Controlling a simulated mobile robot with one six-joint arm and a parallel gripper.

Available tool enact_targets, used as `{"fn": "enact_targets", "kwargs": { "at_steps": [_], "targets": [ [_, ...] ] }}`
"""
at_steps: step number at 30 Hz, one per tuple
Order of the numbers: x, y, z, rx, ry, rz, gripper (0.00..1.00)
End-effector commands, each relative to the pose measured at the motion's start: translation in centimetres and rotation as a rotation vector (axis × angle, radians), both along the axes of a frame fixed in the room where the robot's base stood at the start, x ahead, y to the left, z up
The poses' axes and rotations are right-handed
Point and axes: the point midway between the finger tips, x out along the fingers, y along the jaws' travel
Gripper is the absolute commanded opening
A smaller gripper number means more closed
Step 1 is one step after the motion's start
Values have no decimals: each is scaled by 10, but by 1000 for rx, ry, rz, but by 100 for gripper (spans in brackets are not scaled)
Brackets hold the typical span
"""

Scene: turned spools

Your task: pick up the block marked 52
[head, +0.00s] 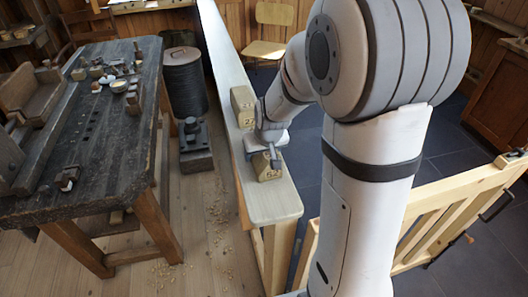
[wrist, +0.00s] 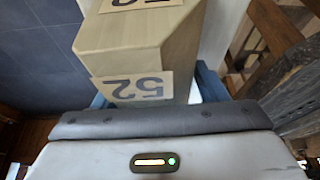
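The block marked 52 (wrist: 135,42) is pale wood and fills the upper middle of the wrist view, with upside-down 52 labels on two faces. In the head view it appears to be the nearer block (head: 264,167) on the long pale bench (head: 273,203), just below my gripper (head: 272,152). In the wrist view my gripper (wrist: 152,98) has blue fingers on either side of the block's lower end. A narrow gap shows at the right finger; contact at the left finger is unclear. The fingers look open around the block, and their tips are partly hidden.
A second wooden block (head: 243,106) stands farther back on the bench, close to my gripper. A dark workbench (head: 110,130) with small parts stands at the left. A black ribbed cylinder (head: 185,80) stands between them. A slatted wooden frame (head: 440,212) is at the right.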

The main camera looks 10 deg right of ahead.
Motion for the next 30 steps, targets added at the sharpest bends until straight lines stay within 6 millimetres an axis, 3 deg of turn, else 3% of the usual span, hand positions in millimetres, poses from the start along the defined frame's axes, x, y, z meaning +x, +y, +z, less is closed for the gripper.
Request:
{"fn": "enact_targets", "kwargs": {
  "at_steps": [12,20,23,30],
  "targets": [
    [0,0,0,0,0,-1,32],
    [1,-1,3,0,-2,-1,30],
    [1,-1,12,0,-5,-1,30],
    [1,-1,60,0,-8,-1,30]
  ]
}}
